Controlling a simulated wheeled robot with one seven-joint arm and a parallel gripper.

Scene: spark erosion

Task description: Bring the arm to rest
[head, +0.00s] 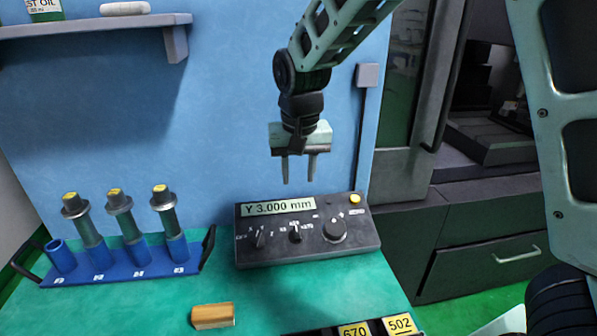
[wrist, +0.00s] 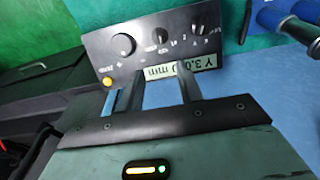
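My gripper (head: 298,170) hangs from my arm above the back of a dark control box, with its two fingers pointing down. The fingers are apart with nothing between them, and they also show in the wrist view (wrist: 160,88). The control box (head: 348,252) stands on the green bench top and has three knobs, a yellow button (head: 355,199) and a display (head: 278,207) reading "Y 3.000 mm". In the head view the fingertips appear just above the box's upper edge, not visibly touching it.
A blue rack (head: 130,269) at left holds several tilted tools with yellow tops. A wooden block (head: 213,316) lies at the front. Yellow labels, 670 (head: 354,331) and 502 (head: 400,324), show at the bottom edge. A shelf (head: 90,26) is on the blue wall; a machine cabinet (head: 480,240) stands right.

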